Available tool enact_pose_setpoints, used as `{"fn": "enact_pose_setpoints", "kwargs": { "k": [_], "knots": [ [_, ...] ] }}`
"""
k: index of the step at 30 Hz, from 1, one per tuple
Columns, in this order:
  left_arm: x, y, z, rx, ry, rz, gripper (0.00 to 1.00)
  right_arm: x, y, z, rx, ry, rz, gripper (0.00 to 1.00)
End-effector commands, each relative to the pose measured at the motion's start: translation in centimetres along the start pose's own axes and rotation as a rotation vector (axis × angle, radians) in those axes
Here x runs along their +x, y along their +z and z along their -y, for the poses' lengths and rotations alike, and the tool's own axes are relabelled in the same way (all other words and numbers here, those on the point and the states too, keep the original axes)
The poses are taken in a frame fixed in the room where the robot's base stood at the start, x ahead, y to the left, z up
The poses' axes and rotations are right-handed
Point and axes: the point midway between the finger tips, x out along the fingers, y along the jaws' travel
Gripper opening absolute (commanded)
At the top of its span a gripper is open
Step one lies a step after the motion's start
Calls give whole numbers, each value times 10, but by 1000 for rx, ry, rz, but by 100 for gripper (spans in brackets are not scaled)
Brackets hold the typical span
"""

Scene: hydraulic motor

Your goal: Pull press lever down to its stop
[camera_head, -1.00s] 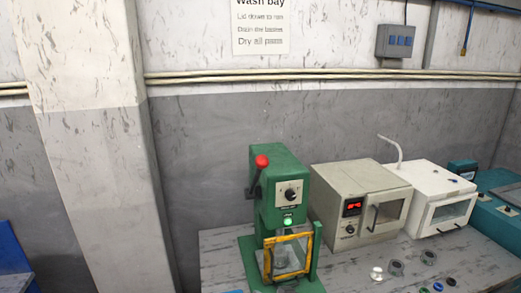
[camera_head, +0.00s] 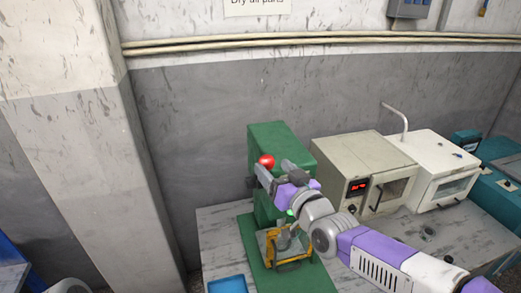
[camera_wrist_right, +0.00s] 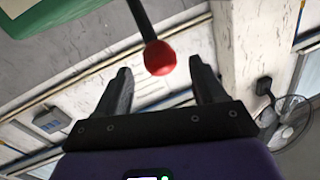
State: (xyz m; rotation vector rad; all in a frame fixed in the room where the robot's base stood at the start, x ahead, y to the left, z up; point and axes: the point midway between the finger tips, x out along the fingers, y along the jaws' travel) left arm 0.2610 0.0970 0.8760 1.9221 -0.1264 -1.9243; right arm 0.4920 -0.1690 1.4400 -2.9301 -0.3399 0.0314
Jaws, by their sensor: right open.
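The green press (camera_head: 268,142) stands on the bench, partly hidden behind my right arm. Its lever ends in a red ball knob (camera_head: 266,161), which is up near the top of the press. My right gripper (camera_head: 272,170) is open at the knob. In the right wrist view the red knob (camera_wrist_right: 160,58) hangs on its dark rod (camera_wrist_right: 143,20) between the two spread fingers (camera_wrist_right: 160,78), with a gap on each side. The yellow-framed guard (camera_head: 290,262) is low on the press front, partly covered by my arm. My left gripper is not in view.
A beige oven (camera_head: 350,155) with a red display and a white cabinet (camera_head: 440,165) stand to the right of the press. A blue tray (camera_head: 228,285) lies at the front left. A wall pillar (camera_head: 85,150) rises at the left.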

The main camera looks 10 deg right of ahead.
Motion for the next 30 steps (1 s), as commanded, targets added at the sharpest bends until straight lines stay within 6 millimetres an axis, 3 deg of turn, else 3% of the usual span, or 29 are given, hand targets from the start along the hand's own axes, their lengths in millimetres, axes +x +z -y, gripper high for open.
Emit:
{"fn": "enact_pose_setpoints", "kwargs": {
  "k": [12, 25, 30],
  "knots": [
    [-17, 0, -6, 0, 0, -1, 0, 56, -1, 0, 0, 0, 2, 70],
    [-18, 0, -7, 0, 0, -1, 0, 65, 1, 0, 1, 0, 1, 70],
    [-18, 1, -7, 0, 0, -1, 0, 64, 0, 0, 1, 0, 1, 44]
  ]
}}
